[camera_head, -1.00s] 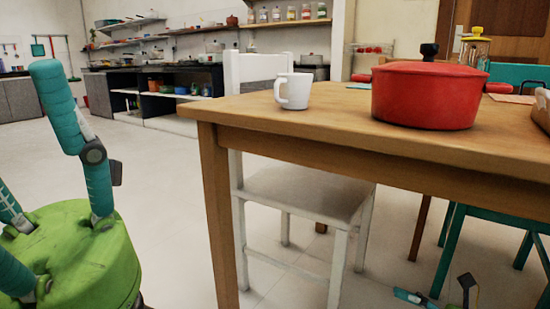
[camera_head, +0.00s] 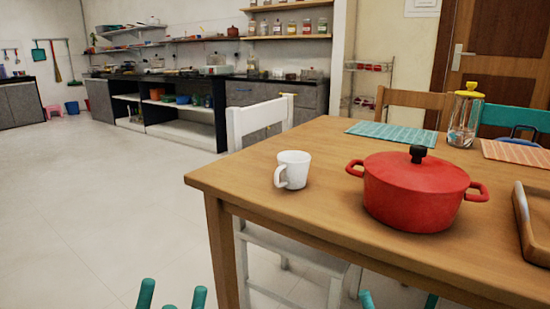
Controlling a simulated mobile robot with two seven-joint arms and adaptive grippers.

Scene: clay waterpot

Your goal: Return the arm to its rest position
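Only teal fingertips of my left gripper (camera_head: 172,297) show at the bottom edge of the head view, left of the table. They stand apart with floor between them. The gripper's body and arm are below the picture. A teal tip (camera_head: 367,301) at the bottom edge right of centre looks like part of my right gripper; the rest is hidden, so I cannot tell its opening. Neither gripper touches the things on the table.
The wooden table (camera_head: 330,215) fills the right side. It bears a white mug (camera_head: 293,168), a red lidded pot (camera_head: 415,195), a glass jar (camera_head: 463,122) and a wooden tray (camera_head: 538,228). A white chair (camera_head: 258,122) stands beside it. The left floor is clear.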

